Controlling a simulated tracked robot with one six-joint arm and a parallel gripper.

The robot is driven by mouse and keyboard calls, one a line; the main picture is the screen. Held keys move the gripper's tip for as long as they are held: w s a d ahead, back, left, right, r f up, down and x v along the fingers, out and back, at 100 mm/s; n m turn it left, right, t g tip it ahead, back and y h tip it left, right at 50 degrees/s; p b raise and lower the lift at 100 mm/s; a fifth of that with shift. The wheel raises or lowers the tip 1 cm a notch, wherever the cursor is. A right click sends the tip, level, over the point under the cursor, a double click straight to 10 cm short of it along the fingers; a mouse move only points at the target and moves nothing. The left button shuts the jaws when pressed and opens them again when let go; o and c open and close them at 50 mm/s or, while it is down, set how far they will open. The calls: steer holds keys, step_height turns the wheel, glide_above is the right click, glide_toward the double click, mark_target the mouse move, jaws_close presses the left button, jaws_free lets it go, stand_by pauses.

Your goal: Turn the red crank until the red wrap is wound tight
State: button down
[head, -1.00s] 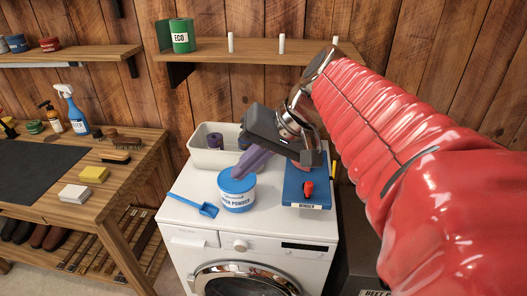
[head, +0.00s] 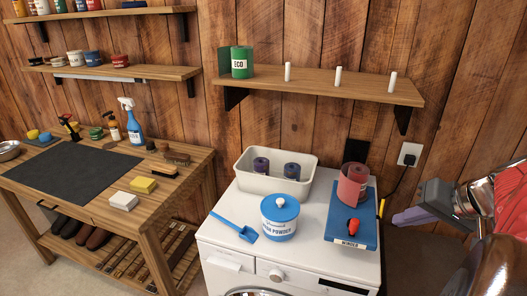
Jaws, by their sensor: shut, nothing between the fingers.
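The blue winder board (head: 338,232) lies on top of the white washing machine, near its right side. The red wrap (head: 353,186) stands upright on the board's far part as a pinkish-red roll. Its outer layer seems to stand away from the core. The small red crank (head: 352,226) is at the board's near part, above the label. My gripper (head: 398,219) is to the right of the winder, apart from it. Its purple fingers are shut and empty, pointing left.
A wooden bench (head: 165,205) stands left.

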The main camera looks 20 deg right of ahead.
mark_target(354, 223)
steer(key=shift+s+d+f, duration=0.25)
steer(key=shift+s+d, duration=0.15)
steer(key=shift+d, duration=0.05)
steer(key=shift+s+d+f, duration=0.2)
steer(key=shift+s+d, duration=0.15)
steer(key=shift+d, duration=0.1)
steer(key=w+a+f, duration=0.3)
steer(key=w+f, duration=0.5)
steer(key=w, duration=0.1)
steer(key=shift+a, duration=0.35)
